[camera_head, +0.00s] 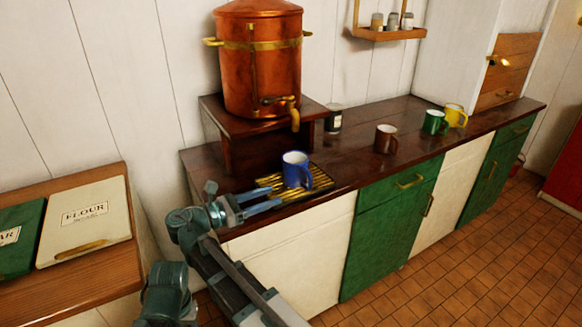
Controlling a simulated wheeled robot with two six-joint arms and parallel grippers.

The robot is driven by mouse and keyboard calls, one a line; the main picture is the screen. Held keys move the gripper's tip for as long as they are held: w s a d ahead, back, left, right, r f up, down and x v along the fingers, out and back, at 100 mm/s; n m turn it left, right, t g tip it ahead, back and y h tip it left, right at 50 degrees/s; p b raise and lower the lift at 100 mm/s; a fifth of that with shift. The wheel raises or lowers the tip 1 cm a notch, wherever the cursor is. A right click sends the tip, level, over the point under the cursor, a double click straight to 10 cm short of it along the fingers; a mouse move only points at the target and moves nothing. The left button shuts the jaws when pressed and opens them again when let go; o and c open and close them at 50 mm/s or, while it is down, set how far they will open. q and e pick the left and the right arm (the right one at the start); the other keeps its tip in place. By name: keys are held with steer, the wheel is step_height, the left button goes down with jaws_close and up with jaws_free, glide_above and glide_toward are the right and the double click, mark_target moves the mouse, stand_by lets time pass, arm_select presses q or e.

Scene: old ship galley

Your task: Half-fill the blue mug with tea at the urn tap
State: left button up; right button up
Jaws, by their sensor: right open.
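The blue mug (296,176) stands upright on the yellow slatted drip tray (322,180) on the dark wooden counter. Its inside looks pale, and I cannot tell whether there is tea in it. The copper urn (262,65) stands on a raised wooden stand behind the mug. Its brass tap (294,115) hangs above the mug, and no stream of tea shows. My right gripper (279,195) is open, just left of the mug, with its fingers pointing at it over the tray. I cannot tell whether the fingertips touch the mug. My left gripper is not in view.
A brown mug (386,139), a green mug (434,122) and a yellow mug (456,115) stand further right on the counter. A flour bin lid (84,220) is at left. The counter's middle front is clear.

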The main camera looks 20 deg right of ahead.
mark_target(309, 182)
steer(key=shift+w+r, duration=0.15)
steer(key=shift+r, duration=0.05)
steer(key=d, duration=0.8)
steer(key=shift+w+d, duration=0.25)
steer(key=shift+w, duration=0.05)
steer(key=shift+w+d+f, duration=0.1)
steer(key=shift+d, duration=1.2)
steer(key=shift+w+d+f, duration=0.1)
steer(key=shift+d, duration=1.2)
jaws_close()
